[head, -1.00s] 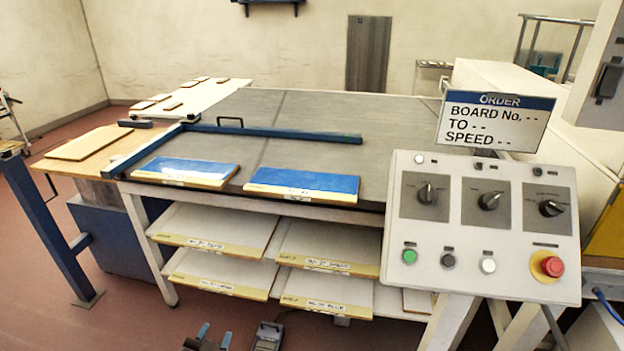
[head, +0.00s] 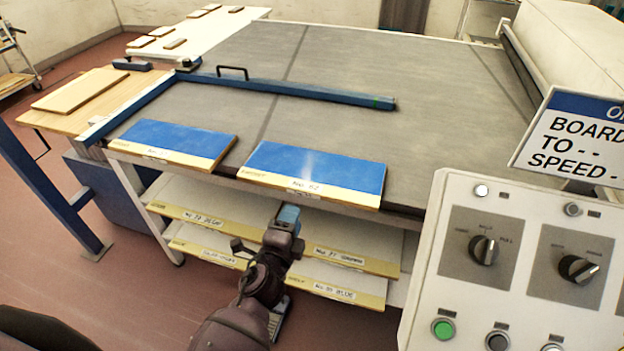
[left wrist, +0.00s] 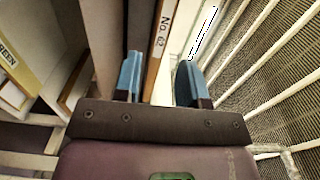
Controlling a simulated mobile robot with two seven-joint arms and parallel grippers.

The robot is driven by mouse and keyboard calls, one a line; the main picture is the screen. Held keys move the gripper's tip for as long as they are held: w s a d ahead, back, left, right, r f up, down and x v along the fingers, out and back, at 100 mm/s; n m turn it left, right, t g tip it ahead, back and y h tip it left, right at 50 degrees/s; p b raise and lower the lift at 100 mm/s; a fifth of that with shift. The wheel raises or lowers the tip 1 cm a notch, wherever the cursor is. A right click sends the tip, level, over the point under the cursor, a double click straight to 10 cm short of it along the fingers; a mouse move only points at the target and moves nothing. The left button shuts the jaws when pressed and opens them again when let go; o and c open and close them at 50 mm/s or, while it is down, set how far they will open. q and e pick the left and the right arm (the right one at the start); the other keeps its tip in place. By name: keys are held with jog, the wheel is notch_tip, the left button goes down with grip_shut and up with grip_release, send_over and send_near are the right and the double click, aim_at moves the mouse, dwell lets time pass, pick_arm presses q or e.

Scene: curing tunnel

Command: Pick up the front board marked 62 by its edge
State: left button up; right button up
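The board marked 62 (head: 318,170) is blue with a cream front strip and lies at the front of the grey belt table (head: 440,130), right of another blue board (head: 180,140). My left gripper (head: 288,214) is just below and in front of its front edge, fingers pointing at it. In the left wrist view the "No. 62" edge (left wrist: 158,45) runs between the two blue fingers (left wrist: 158,78), which stand apart. I cannot tell whether the board reaches in between the tips. My right gripper is not in view.
Shelves below hold several labelled boards (head: 345,258), close to my left gripper. A blue bar (head: 290,90) crosses the table behind the boards. A side table (head: 75,92) is at left.

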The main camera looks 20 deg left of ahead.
aim_at(303, 193)
pick_arm(q)
jog(key=w, duration=0.7)
jog(key=shift+w+d+r+b, duration=0.1)
jog(key=shift+w+d+b, duration=0.05)
jog(key=shift+w+b, duration=0.2)
jog(key=shift+w, duration=0.85)
jog(key=c, duration=0.4)
jog(key=shift+c, duration=1.4)
grip_shut()
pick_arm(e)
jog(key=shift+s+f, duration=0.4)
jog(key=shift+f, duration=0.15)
pick_arm(q)
jog(key=shift+r, duration=0.15)
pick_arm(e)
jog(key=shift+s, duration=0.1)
